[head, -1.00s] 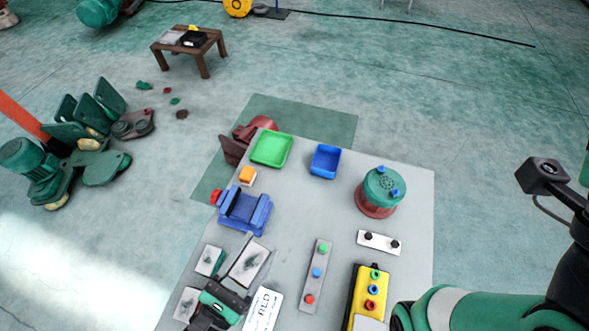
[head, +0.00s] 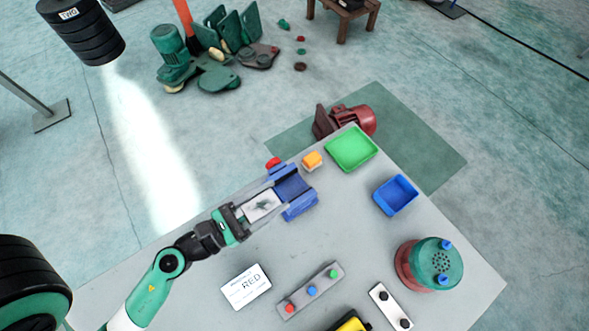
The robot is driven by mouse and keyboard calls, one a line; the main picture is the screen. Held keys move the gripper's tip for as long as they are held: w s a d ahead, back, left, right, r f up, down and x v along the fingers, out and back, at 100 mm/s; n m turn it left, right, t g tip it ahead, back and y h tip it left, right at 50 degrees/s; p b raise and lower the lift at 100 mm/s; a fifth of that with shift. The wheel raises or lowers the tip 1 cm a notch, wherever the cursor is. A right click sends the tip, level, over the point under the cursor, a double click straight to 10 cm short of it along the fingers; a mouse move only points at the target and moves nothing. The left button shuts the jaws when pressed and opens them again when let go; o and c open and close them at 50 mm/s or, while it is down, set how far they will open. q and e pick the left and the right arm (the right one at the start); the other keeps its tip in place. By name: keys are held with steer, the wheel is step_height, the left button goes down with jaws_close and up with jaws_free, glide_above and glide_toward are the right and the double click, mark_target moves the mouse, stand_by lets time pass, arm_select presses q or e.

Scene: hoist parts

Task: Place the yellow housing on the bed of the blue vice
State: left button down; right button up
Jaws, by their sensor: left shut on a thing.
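The blue vice (head: 293,193) stands near the table's far left edge, with a red knob (head: 273,163) at its end. A yellow housing (head: 350,322) shows only in part at the bottom edge of the view; the rest is cut off. My left gripper (head: 240,216) is beside the vice on its near left side. It is shut on a flat pale plate with a dark green mark (head: 262,205), whose far end lies close to the vice; I cannot tell whether they touch. My right gripper is out of view.
An orange-topped block (head: 312,160) sits beyond the vice. A green tray (head: 352,149), a blue tray (head: 395,196) and a green-and-red drum (head: 435,264) stand to the right. A lettered card (head: 246,286) and a button strip (head: 312,290) lie nearer. The table between is clear.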

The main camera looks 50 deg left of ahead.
arm_select(q)
steer(key=w+a+f+b, duration=0.1)
steer(key=w+f, duration=0.1)
steer(key=w, duration=0.1)
steer(key=w+a+f+b, duration=0.1)
steer(key=w+f+b, duration=0.1)
steer(key=w+f, duration=0.1)
steer(key=w+a+f+b, duration=0.1)
steer(key=w+f, duration=0.2)
steer(key=w, duration=0.1)
steer(key=shift+w+a, duration=0.1)
steer(key=shift+a, duration=0.25)
steer(key=shift+w, duration=0.1)
steer(key=f+b, duration=0.3)
steer(key=f, duration=0.1)
steer(key=shift+w+a+b, duration=0.2)
steer(key=shift+w+b, duration=0.2)
steer(key=shift+r, duration=0.1)
